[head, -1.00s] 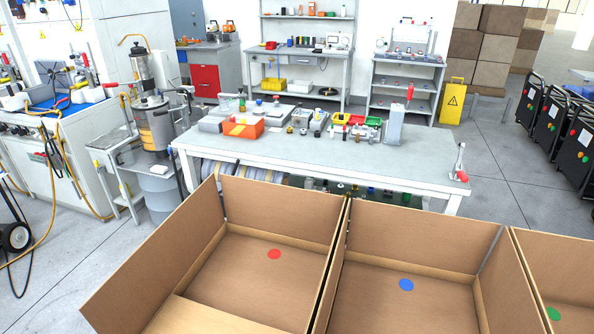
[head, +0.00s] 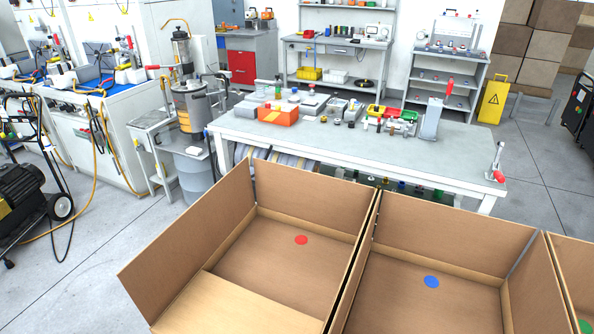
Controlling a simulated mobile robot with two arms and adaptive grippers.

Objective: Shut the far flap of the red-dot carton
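The red-dot carton stands at the lower middle of the head view, with a red dot (head: 301,240) on its inside bottom. Its far flap (head: 310,202) stands up along the side toward the workbench. Its left flap (head: 190,248) also stands up and leans outward. A lighter near flap (head: 240,305) lies folded inward over the near part of the opening. The right side flap (head: 352,268) stands close against the neighbouring carton. Neither of my grippers is in view.
A blue-dot carton (head: 440,235) stands open directly to the right, and a green-dot carton (head: 577,262) is cut off at the right edge. A grey workbench (head: 350,142) with tools stands behind the cartons. Bare floor (head: 85,275) lies to the left.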

